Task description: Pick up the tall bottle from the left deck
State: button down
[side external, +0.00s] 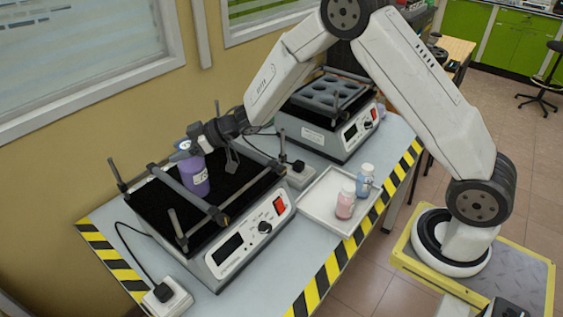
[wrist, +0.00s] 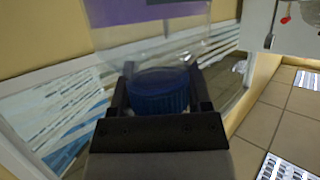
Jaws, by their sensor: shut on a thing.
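In the wrist view, my gripper's two dark fingers (wrist: 160,92) are shut on the bottle's ribbed blue cap (wrist: 158,93). The clear body with a purple band (wrist: 145,10) extends beyond the cap to the top edge. I cannot tell whether the bottle's base touches the deck.
Grey rails (side external: 184,188) cross the left deck close to the bottle. A second device (side external: 330,115) with a rack stands behind to the right. A white tray (side external: 318,205) holds a pink bottle (side external: 346,201) and a blue bottle (side external: 364,180). Power adapters and cables lie nearby.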

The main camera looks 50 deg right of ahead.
notch_tip(320, 180, up, 18)
dwell(0.6)
jog(key=shift+d+f, duration=0.1)
dwell(0.5)
